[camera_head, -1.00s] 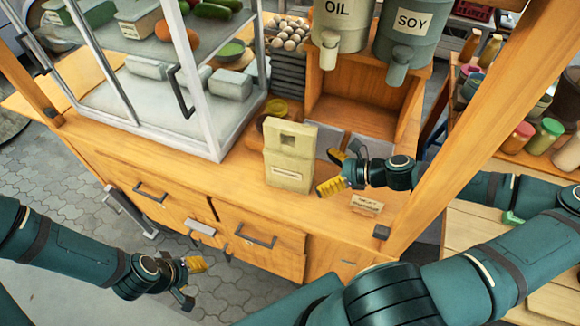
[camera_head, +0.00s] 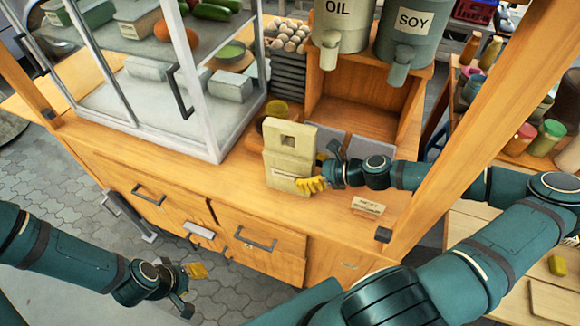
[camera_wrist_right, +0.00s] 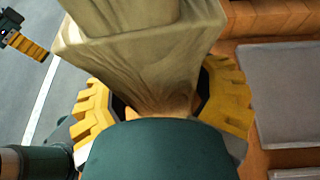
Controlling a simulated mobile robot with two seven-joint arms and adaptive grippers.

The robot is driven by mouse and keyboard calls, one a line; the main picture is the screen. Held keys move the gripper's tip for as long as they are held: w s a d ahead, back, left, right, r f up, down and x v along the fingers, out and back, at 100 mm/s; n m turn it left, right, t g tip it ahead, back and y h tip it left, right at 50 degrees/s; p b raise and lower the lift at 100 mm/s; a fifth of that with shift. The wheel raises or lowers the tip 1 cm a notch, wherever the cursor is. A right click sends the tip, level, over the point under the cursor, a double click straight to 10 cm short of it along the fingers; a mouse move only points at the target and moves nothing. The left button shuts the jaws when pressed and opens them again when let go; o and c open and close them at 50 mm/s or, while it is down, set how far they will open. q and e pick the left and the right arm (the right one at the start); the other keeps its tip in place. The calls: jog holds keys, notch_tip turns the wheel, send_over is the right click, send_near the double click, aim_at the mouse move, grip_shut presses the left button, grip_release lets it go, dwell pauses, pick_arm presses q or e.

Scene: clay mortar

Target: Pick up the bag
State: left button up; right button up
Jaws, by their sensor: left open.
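The bag (camera_head: 290,142) is pale beige, with a small square window near its top and a label lower down. It stands upright on the wooden counter (camera_head: 235,187). My right gripper (camera_head: 315,172) is at the bag's right side, one yellow finger in front and the other partly hidden behind it. In the right wrist view the bag (camera_wrist_right: 150,45) narrows in creases between the two yellow fingers (camera_wrist_right: 165,100), which are shut on it. My left gripper (camera_head: 190,287) is open and empty, low at the left in front of the counter. It also shows at the wrist view's upper left (camera_wrist_right: 25,35).
A glass display case (camera_head: 215,120) stands left of the bag. OIL (camera_head: 340,22) and SOY (camera_head: 405,35) dispensers are behind it, on a wooden shelf. A small sign (camera_head: 368,206) stands on the counter to the right. A wooden post (camera_head: 460,110) rises near my right arm.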

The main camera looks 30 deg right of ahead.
aim_at(303, 147)
dwell(0.3)
notch_tip(303, 147, up, 10)
jog(key=p, duration=0.3)
dwell(1.1)
